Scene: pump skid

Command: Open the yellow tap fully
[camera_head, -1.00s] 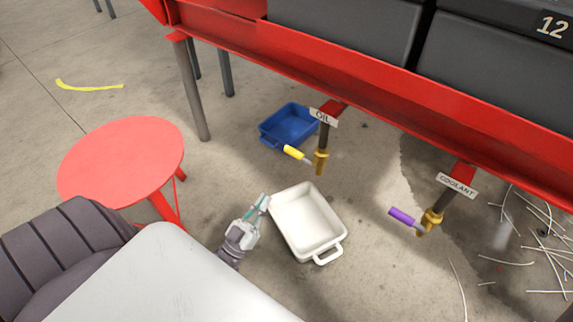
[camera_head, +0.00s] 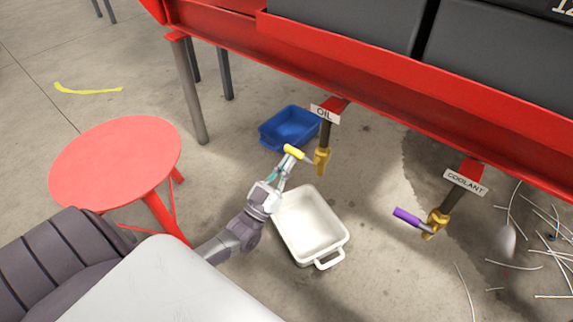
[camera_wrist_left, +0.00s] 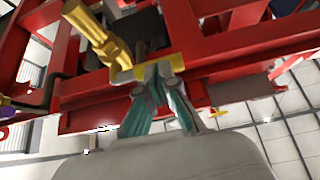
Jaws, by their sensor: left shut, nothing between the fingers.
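The yellow tap handle (camera_head: 294,152) sticks out to the left from its brass valve (camera_head: 322,160) under the OIL sign (camera_head: 325,113). My left gripper (camera_head: 284,168) is shut and empty, with its fingertips right at the handle from below. In the left wrist view the brass valve (camera_wrist_left: 98,35) is at the upper left. The yellow handle (camera_wrist_left: 124,75) lies across the closed fingertips (camera_wrist_left: 165,68) there; whether they touch it I cannot tell. My right gripper is not in view.
A white tray (camera_head: 283,211) and a blue tray (camera_head: 270,146) stand on the floor below. The purple-handled coolant tap (camera_head: 408,217) is to the right. A red stool (camera_head: 115,165) is at left, and the red skid beam (camera_head: 400,125) runs above the taps.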

